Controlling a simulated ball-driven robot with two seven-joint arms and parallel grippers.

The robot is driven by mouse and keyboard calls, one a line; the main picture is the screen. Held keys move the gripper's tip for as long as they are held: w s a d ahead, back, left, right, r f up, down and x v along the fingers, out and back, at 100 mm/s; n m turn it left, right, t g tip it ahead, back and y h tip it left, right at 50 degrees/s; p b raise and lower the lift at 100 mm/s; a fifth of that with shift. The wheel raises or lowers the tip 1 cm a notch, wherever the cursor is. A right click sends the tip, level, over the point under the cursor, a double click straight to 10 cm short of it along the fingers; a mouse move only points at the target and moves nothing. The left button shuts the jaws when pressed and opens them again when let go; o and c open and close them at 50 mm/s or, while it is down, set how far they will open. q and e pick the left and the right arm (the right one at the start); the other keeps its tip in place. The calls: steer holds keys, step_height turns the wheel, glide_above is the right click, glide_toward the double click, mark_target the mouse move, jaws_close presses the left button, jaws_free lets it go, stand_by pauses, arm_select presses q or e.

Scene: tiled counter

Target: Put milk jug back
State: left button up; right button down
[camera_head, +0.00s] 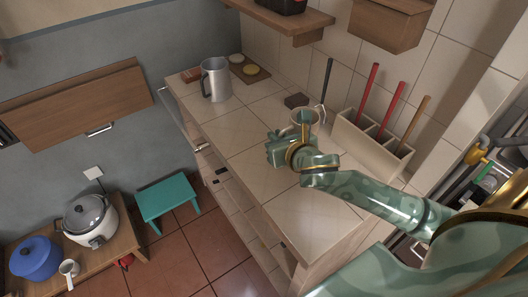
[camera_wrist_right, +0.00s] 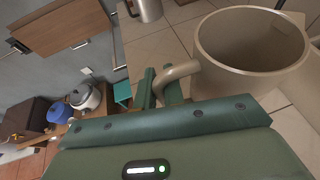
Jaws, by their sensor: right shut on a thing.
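A round, open, beige jug (camera_head: 305,117) is at the middle of the tiled counter, near the wall-side rack. It fills the upper right of the right wrist view (camera_wrist_right: 252,52), with its curved handle toward my fingers; its inside looks empty. My right gripper (camera_head: 292,139) is shut on this handle, which shows between the fingers in the right wrist view (camera_wrist_right: 163,88). I cannot tell whether the jug touches the counter. A silver metal jug (camera_head: 216,80) with a dark handle stands upright toward the counter's far left end. My left gripper is not in view.
A beige rack (camera_head: 368,147) with several long handles stands close behind the beige jug. A brown board (camera_head: 249,69) lies near the silver jug. A wooden shelf (camera_head: 281,18) hangs above. The counter between the jugs is clear.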

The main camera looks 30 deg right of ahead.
steer(key=w+f+b, duration=0.1)
steer(key=w+f, duration=0.1)
steer(key=f, duration=0.1)
steer(key=w+a+f+b, duration=0.1)
steer(key=w+f+b, duration=0.1)
steer(key=f, duration=0.1)
steer(key=w+f+b, duration=0.2)
steer(key=f, duration=0.2)
steer(key=shift+w+a, duration=0.1)
steer(key=shift+a, duration=0.15)
steer(key=shift+r, duration=0.15)
steer(key=c, duration=1.5)
jaws_free()
